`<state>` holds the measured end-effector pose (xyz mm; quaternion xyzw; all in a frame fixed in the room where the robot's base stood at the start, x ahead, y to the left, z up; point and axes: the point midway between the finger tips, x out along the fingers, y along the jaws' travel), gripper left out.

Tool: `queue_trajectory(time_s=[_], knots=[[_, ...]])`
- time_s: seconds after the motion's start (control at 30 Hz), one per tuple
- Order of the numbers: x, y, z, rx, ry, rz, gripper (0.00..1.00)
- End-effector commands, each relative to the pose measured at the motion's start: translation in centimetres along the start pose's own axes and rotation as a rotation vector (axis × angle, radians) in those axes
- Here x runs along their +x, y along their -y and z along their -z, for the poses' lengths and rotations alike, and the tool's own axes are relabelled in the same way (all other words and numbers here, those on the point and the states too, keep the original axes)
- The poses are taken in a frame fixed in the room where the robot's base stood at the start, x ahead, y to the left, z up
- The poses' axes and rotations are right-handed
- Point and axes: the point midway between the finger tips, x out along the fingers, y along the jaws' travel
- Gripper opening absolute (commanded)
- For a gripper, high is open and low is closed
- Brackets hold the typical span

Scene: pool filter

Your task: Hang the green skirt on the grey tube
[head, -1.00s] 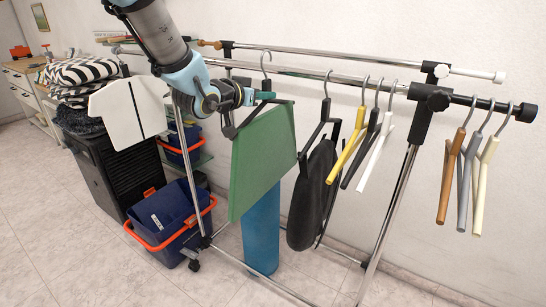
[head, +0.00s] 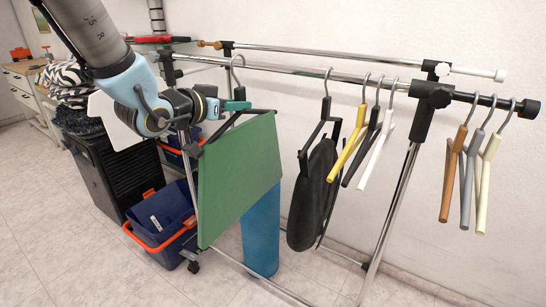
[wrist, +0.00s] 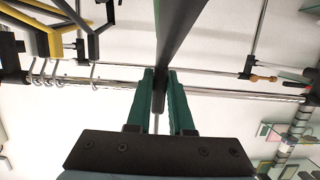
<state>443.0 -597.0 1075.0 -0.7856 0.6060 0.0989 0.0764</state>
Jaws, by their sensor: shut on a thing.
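The green skirt (head: 240,172) hangs tilted from a dark hanger (head: 262,111) in the head view. My gripper (head: 238,105) is shut on this hanger, just below its hook. The wrist view also shows my gripper (wrist: 158,82) with its green fingers around the dark hanger (wrist: 178,30). The hanger's metal hook (head: 237,62) overlaps the grey tube (head: 290,69) in the head view. I cannot tell whether the hook rests on the tube or is in front of it. The tube also crosses the wrist view (wrist: 225,93).
A black garment (head: 312,195) hangs to the skirt's right, then yellow (head: 345,150), black and white hangers. Several more hangers are at the rail's right end. A blue cylinder (head: 261,230) stands below the skirt. A blue bin (head: 165,220) is at left.

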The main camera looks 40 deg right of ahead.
Motion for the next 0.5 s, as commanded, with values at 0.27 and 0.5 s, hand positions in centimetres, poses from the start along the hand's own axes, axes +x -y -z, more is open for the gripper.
queue_trajectory(time_s=[0.27,0.5], knots=[[-3.7,0.1,-0.8,0.000,-0.002,0.002,0.00],[-5.9,0.0,-1.9,0.002,-0.009,-0.001,0.00]])
